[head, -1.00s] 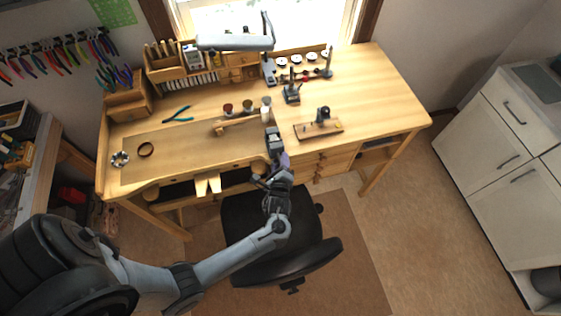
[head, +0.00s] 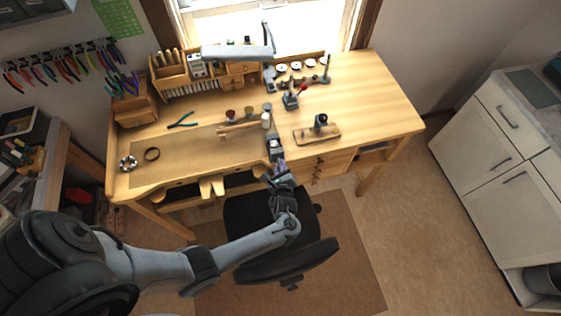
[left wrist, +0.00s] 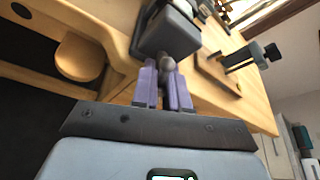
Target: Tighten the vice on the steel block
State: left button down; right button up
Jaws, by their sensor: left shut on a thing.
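The grey vice (head: 274,144) sits at the front edge of the wooden bench, right of its middle. In the left wrist view the vice body (left wrist: 172,30) fills the top centre, with its round-ended grey handle (left wrist: 166,66) facing my gripper. My left gripper (head: 279,168) is at the front of the vice. Its purple fingers (left wrist: 162,85) are shut on the handle, one on each side. I cannot make out the steel block apart from the vice. My right gripper is not in view.
The bench (head: 375,95) carries a small wooden stand (head: 318,132) right of the vice, blue pliers (head: 182,121) and small pots behind. A black chair (head: 285,258) stands under my left arm. The bench's right end is clear.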

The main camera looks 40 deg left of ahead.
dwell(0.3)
pick_arm(q)
jog(key=c, duration=1.1)
grip_release()
jog(key=shift+c, duration=0.2)
jog(key=v, duration=1)
jog(key=shift+s+d, duration=0.2)
jog(key=shift+d, duration=0.2)
jog(key=shift+r, duration=0.1)
